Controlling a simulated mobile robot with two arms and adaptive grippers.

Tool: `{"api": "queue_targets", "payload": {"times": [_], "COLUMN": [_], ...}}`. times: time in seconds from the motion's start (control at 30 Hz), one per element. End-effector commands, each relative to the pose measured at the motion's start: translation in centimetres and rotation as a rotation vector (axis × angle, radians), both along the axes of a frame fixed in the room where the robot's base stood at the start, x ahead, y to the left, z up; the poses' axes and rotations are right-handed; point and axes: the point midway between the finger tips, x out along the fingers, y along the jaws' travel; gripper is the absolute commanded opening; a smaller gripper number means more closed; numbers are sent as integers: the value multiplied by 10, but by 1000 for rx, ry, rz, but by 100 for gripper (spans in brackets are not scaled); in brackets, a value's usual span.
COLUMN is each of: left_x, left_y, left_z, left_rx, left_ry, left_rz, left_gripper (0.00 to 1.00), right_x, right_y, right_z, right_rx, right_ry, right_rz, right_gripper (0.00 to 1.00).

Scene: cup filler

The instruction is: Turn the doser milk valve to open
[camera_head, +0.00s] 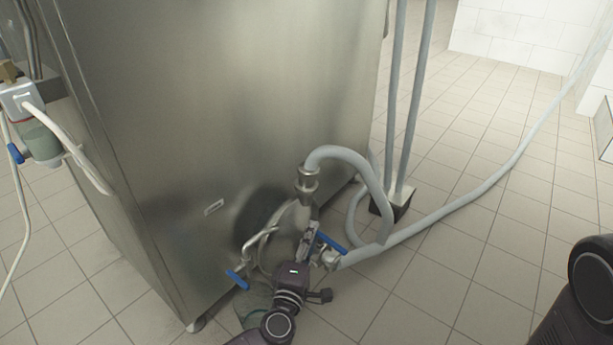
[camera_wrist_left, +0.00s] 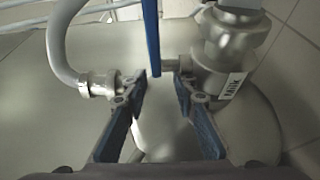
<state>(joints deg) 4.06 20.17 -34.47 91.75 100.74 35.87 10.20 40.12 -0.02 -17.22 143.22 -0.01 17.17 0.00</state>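The milk valve shows in the left wrist view as a long blue lever (camera_wrist_left: 152,38) by a metal pipe fitting with a "Milk" label (camera_wrist_left: 232,86). In the head view a blue lever (camera_head: 331,243) shows right beside my left gripper (camera_head: 308,240), low at the metal cabinet's corner. In the left wrist view my left gripper (camera_wrist_left: 160,84) is open, its two blue-padded fingers apart. The lever's near end lies at the gap between the fingertips; whether it touches a finger I cannot tell. My right gripper is not in view.
A second blue-handled valve (camera_head: 238,280) sits just left of my left gripper. A grey hose (camera_head: 350,160) loops above it, and another hose (camera_head: 480,190) runs off right over the floor. The metal cabinet (camera_head: 220,110) stands behind. Tiled floor (camera_head: 500,260) at right is mostly clear.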

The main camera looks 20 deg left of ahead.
Motion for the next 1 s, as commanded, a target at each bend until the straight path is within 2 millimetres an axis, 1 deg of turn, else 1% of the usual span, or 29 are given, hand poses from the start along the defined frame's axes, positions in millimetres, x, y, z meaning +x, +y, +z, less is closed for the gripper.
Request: {"api": "queue_targets", "payload": {"times": [0.03,0.27,0.4,0.47,0.67,0.87,1.0], "left_x": [-6,-39,-66,-66,-72,-84,-96], "left_y": [-1,-2,-3,-13,-49,-84,-108], "left_z": [4,5,6,9,26,42,51], "left_rx": [-1,-1,-1,11,75,160,238], "left_ry": [1,1,1,-13,-41,-68,-85], "left_rz": [0,1,1,-33,-163,-295,-390], "left_gripper": [26,26,26,26,26,26,26], "right_x": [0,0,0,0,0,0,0], "right_y": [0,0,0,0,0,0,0], "right_z": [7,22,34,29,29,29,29], "right_rx": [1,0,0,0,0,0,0], "right_ry": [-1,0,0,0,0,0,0], "right_rz": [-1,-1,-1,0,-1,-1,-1], "right_gripper": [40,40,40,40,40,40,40]}}
